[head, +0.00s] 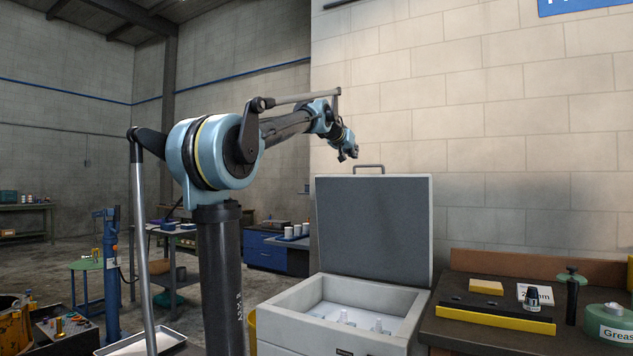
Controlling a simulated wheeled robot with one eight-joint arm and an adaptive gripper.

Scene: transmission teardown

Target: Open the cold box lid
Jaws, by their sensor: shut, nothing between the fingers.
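The cold box (295,301) is a pale box at the bottom middle, with several small pale items (378,327) inside, partly cut off by its front wall. Its lid (374,229) stands upright at the back edge, grey inner face toward me, so the box is open. The lid's handle (369,166) shows above the lid's top edge. My gripper (347,156) is small in the picture, shut and empty. It appears just above and left of the handle, with a gap between them; the difference in depth is unclear.
A workbench (450,333) stands right of the box. It bears a black and yellow block (497,311), a yellow sponge-like piece (486,287) and a green grease tub (608,322). A block wall stands behind. A metal tray (140,345) lies at the lower left.

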